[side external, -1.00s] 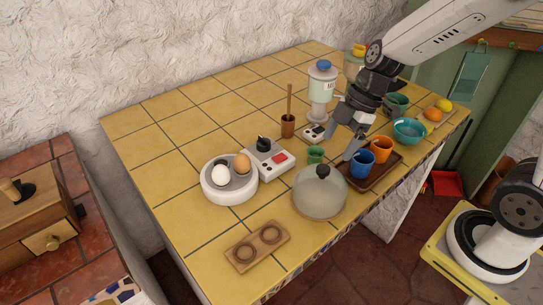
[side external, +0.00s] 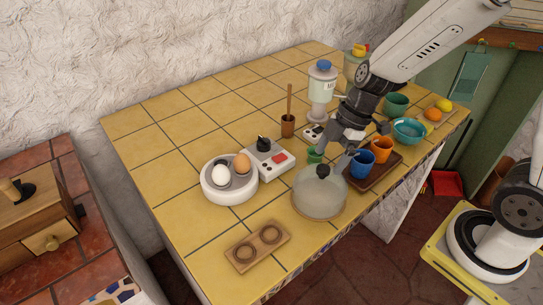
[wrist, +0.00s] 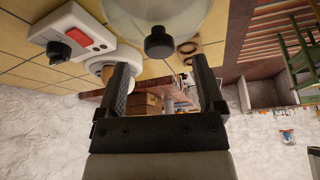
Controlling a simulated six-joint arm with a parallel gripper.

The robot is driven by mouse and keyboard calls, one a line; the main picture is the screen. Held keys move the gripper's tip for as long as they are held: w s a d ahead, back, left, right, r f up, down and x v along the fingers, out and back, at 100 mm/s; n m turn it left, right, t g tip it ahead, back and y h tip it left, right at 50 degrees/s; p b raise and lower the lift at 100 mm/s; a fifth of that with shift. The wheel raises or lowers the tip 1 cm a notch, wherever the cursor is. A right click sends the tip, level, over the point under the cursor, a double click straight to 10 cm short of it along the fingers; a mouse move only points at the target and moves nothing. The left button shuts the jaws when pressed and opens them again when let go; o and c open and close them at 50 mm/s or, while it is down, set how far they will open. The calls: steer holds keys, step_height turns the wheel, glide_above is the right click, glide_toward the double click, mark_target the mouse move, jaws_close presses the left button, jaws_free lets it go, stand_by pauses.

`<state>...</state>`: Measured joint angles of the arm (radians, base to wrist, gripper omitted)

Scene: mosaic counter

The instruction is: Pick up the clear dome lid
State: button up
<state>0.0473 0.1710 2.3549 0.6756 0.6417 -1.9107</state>
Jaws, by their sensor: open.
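The clear dome lid (side external: 319,197) sits on the yellow tiled counter near its front edge, with a dark round knob (side external: 323,171) on top. In the wrist view the lid (wrist: 140,14) is at the top, and its black knob (wrist: 159,43) shows beyond and between the fingers. My gripper (side external: 341,160) is open and empty, above and just behind the lid, to the upper right of the knob. In the wrist view the open fingers (wrist: 162,80) are apart with nothing between them.
A tray (side external: 388,170) with blue and orange cups stands right of the lid. A green cup (side external: 315,155) is just behind it. A white egg cooker (side external: 229,194) with eggs and a white box with a red button (side external: 279,158) are left.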

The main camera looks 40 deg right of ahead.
mark_target(324, 168)
steer(key=shift+x, duration=2)
jaws_close()
